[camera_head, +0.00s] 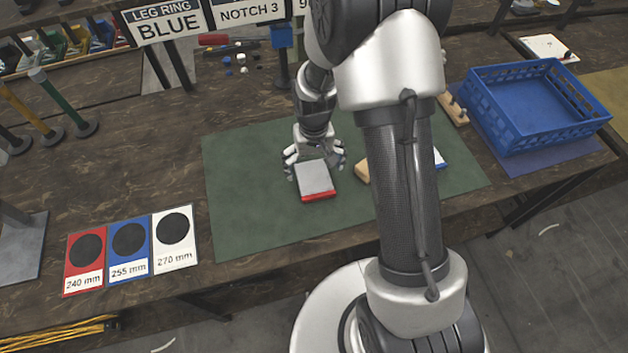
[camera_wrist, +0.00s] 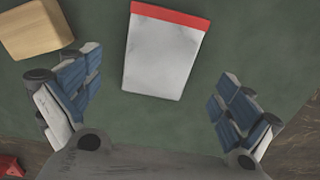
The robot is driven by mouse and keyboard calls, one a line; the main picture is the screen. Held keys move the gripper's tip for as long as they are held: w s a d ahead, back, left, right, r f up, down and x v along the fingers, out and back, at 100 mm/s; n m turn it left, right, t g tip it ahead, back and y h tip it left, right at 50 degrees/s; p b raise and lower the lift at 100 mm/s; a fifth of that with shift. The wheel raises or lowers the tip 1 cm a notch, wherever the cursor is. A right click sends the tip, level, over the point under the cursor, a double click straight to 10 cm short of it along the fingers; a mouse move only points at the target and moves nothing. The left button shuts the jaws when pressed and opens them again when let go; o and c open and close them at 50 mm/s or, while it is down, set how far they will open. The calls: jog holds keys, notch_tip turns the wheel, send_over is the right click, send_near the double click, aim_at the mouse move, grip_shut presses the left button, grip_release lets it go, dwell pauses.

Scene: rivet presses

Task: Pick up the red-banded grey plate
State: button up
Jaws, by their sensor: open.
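The red-banded grey plate (camera_head: 315,179) lies flat on the green mat, with its red band along the near edge in the head view. In the wrist view the plate (camera_wrist: 165,55) is at the top middle, its red band at the far end. My gripper (camera_head: 314,160) is at the plate's far end in the head view, fingers spread to either side. In the wrist view my gripper (camera_wrist: 158,100) is open and empty, the plate's plain end lying between and beyond its fingertips. I cannot tell the exact height above the mat.
A wooden block (camera_wrist: 35,28) lies beside the plate; it is partly hidden by my arm in the head view (camera_head: 362,172). A blue-edged plate (camera_head: 438,158) shows behind my arm. A blue crate (camera_head: 530,105) stands right. The green mat (camera_head: 250,210) is bare at left.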

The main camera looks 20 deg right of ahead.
aim_at(314, 178)
notch_tip(314, 178, down, 5)
jog(key=shift+r+b, duration=0.1)
jog(key=shift+b, duration=0.9)
jog(key=shift+r, duration=0.1)
jog(key=shift+c, duration=0.4)
jog(key=c, duration=1.6)
